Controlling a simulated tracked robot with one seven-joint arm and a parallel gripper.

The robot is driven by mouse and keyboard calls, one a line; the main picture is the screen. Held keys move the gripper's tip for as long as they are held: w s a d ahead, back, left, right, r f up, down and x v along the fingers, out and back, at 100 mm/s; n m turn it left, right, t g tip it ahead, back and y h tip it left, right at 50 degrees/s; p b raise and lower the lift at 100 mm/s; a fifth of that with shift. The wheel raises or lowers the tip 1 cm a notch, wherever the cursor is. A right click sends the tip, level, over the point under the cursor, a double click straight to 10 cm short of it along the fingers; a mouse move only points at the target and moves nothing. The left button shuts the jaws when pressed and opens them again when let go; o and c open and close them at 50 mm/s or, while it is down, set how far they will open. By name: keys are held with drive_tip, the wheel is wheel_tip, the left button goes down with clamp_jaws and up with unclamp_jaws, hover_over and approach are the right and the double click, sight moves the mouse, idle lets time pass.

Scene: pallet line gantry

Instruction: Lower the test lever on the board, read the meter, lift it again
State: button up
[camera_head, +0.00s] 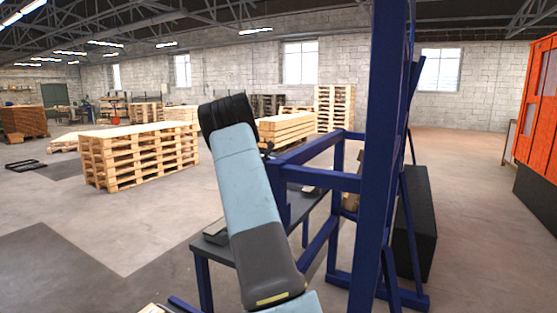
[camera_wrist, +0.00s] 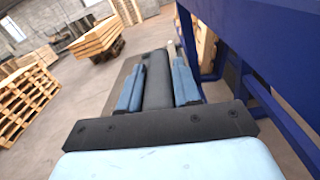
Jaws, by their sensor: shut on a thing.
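My gripper (camera_wrist: 158,85) shows in the wrist view, its two blue fingers closed on either side of a dark rounded bar (camera_wrist: 157,82). The bar lies lengthwise between the fingers; I cannot tell whether it is the test lever's grip. A small pale piece (camera_wrist: 171,46) shows just beyond the fingertips. In the head view my raised arm covers the middle, and the gripper is hidden. I cannot make out the board's face or the meter in either view.
A blue steel frame (camera_head: 375,130) stands close on the right, its beam (camera_wrist: 255,50) beside my gripper. A dark-topped table (camera_head: 291,217) stands behind my arm. Pallet stacks (camera_head: 142,158) fill the left; an orange cabinet (camera_head: 537,107) stands far right. Floor lies open at left.

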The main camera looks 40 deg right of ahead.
clamp_jaws()
